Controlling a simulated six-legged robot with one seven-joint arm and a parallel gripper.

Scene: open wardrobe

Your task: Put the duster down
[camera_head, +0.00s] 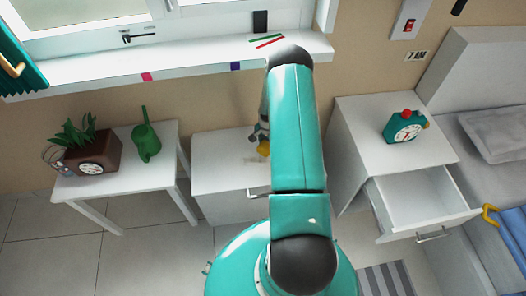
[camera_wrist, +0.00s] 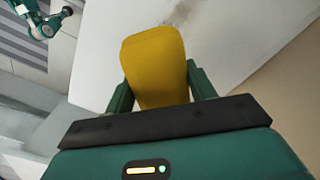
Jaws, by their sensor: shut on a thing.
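In the wrist view, the yellow duster (camera_wrist: 153,52) stands out between the two green fingers of my gripper (camera_wrist: 158,85), which is shut on it. In the head view, a small yellow part of the duster (camera_head: 263,149) shows at the left edge of my arm, above the white cabinet (camera_head: 222,172) below the window. My arm hides most of my gripper and the right part of the cabinet there. I cannot tell whether the duster touches the cabinet top. A faint greyish smudge (camera_head: 252,160) marks the top near it.
A white table (camera_head: 115,190) at left holds a plant box with a clock (camera_head: 92,155) and a green watering can (camera_head: 146,138). At right, a white nightstand (camera_head: 365,125) carries a teal alarm clock (camera_head: 404,126); its drawer (camera_head: 420,195) is open. A bed (camera_head: 495,100) stands beyond.

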